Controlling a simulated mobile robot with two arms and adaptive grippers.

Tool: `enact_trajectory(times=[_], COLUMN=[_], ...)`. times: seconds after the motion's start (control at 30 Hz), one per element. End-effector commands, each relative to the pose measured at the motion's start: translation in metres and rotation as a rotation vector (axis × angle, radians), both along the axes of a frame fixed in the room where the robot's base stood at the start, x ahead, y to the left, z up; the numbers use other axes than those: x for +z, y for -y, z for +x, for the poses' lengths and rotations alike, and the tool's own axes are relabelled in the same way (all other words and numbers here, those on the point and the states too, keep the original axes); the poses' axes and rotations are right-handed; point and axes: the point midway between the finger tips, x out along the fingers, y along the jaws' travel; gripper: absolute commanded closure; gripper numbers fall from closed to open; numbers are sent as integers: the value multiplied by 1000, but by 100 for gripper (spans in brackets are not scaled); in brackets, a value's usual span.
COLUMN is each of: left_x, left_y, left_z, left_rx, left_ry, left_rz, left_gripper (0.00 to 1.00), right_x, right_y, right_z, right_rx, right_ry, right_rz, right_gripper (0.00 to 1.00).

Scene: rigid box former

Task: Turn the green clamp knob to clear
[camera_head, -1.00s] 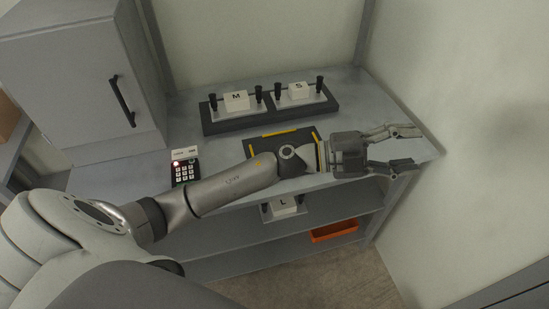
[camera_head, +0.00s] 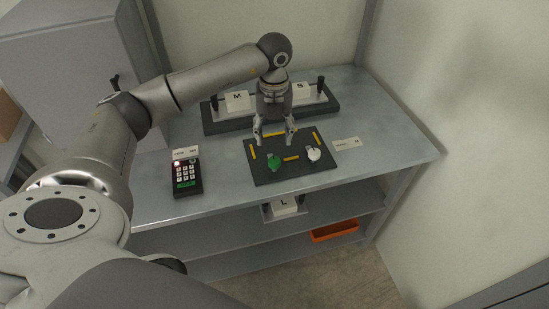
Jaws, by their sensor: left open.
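The green clamp knob (camera_head: 274,160) stands on a dark board with yellow marks (camera_head: 262,176) on the bench. A white knob (camera_head: 313,154) is to its right on the same board. My left gripper (camera_head: 275,139) points down over the back part of the board, just behind the green knob. Its fingers are apart with nothing between them. The gripper appears apart from the knob, though its exact height is hard to tell. My right gripper does not show.
A keypad (camera_head: 187,177) sits to the left of the board. Blocks marked M (camera_head: 237,101) and S (camera_head: 301,90) stand in a dark rack (camera_head: 222,127) behind. A label card (camera_head: 347,143) lies right. A block marked L (camera_head: 284,205) and an orange tray (camera_head: 334,231) are below. The bench's right end is clear.

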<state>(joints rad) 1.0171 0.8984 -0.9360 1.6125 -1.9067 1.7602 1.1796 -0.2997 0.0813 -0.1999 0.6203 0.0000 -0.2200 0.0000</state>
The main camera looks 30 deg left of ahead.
Motion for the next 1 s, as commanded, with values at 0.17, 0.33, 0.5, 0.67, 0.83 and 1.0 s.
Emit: enact_trajectory(times=[0.17, 0.33, 0.5, 0.67, 0.83, 1.0], left_x=[-24, -57, -85, -101, -105, -105], left_y=[0, 1, 2, 2, 2, 2], left_z=[-2, -2, -1, -1, -1, -1], left_rx=[-2, -2, -3, -4, -4, -4], left_ry=[-7, -7, -4, -2, -1, -1], left_rz=[0, -2, -4, -5, -4, -4], left_gripper=[46, 46, 46, 46, 46, 46], right_x=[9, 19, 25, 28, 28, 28], right_y=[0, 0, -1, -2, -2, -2], right_z=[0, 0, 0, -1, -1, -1], right_rx=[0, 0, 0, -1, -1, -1], right_ry=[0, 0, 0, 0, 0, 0], right_rz=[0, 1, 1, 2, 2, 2], right_gripper=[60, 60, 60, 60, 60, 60])
